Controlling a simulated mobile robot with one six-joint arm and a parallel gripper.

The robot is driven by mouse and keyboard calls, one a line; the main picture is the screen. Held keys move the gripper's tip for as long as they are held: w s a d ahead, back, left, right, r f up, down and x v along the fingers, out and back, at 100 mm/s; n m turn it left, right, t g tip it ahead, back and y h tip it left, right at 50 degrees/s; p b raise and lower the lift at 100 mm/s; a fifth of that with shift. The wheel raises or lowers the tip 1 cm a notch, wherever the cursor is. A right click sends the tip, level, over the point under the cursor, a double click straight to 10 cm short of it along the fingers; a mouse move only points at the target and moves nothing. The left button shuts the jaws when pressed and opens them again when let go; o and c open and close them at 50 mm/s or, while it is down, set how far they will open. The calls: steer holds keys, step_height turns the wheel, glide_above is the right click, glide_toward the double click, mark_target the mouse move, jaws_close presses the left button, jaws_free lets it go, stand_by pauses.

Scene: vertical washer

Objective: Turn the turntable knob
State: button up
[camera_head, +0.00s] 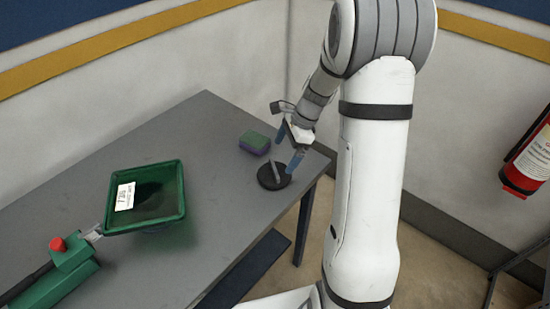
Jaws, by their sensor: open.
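The turntable knob (267,181) is a round black disc with a raised grey bar on top. It lies on the grey table (115,145) near its right edge. My gripper (286,150) is open, with its two blue-tipped fingers pointing down just above and beside the knob. The right finger is close to the knob's right side in the picture. The left finger is behind it, near the sponge. I cannot tell whether a finger touches the knob. No object shows between the fingers.
A green and purple sponge (255,143) lies just behind the knob. A green tray (179,197) with a white label and a green device with a red button (58,244) stand to the left. A fire extinguisher (531,155) hangs on the right wall. The table's far left is clear.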

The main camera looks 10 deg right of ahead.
mark_target(275, 167)
steer(key=x, duration=0.6)
steer(key=shift+a+f+p, duration=0.15)
steer(key=shift+a+p, duration=0.15)
steer(key=shift+w, duration=0.1)
steer(key=shift+c, duration=0.2)
steer(key=c, duration=0.9)
steer(key=shift+d, duration=0.2)
